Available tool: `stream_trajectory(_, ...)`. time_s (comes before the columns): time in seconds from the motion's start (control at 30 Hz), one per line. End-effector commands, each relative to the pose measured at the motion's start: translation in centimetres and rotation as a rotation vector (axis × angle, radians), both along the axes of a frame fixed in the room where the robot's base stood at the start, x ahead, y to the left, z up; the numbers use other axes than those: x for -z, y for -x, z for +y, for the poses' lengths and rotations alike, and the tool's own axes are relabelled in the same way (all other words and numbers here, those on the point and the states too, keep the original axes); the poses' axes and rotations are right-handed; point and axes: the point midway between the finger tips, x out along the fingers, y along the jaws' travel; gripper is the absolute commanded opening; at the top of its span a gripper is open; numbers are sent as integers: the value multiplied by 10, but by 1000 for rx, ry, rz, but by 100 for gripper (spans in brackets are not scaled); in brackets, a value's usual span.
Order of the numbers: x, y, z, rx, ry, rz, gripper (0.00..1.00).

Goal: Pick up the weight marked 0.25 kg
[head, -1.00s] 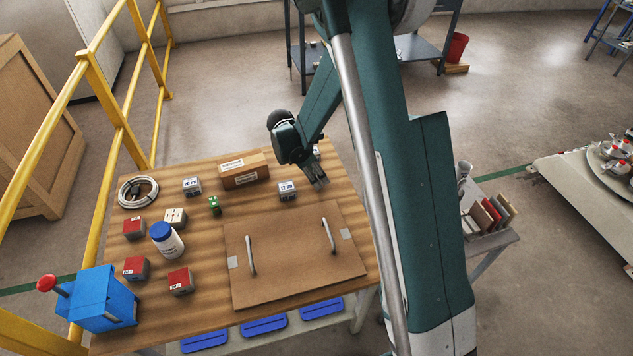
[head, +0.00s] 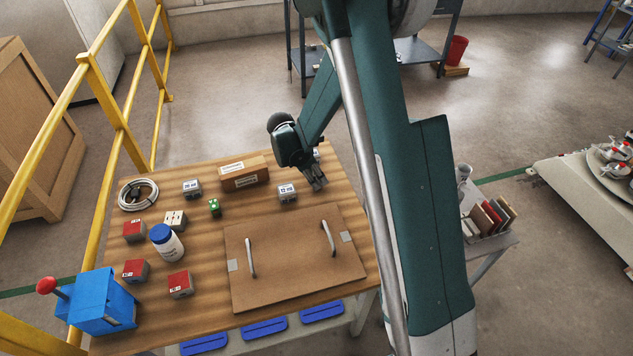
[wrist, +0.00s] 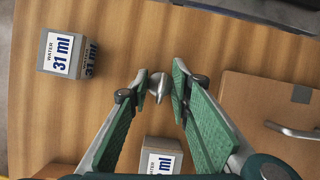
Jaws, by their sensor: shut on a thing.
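A small silvery metal piece (wrist: 158,87), likely the weight, sits between the fingertips of my gripper (wrist: 160,88) in the wrist view. The green-padded fingers are closed in on it, low over the wooden table. No marking can be read on it. In the head view my gripper (head: 319,184) is at the table's far right part, just right of a grey block with a white label (head: 287,194). The metal piece cannot be made out there.
The wrist view shows a grey "WATER 31 ml" block (wrist: 60,53) and a similar block (wrist: 161,156) beside the fingers. A brown board with handles (head: 290,262) lies in front. Red-topped blocks (head: 134,231), a blue-capped bottle (head: 167,243) and a brown box (head: 243,173) stand left.

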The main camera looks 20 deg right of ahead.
Motion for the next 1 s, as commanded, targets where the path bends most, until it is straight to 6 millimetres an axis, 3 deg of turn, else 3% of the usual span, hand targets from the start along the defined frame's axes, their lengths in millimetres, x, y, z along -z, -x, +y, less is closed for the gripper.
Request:
stream_trajectory(0.27,-10,0,0,0,0,0,5)
stream_trajectory(0.8,-81,0,0,0,0,0,5)
stream_trajectory(1.0,-97,0,0,0,0,0,5)
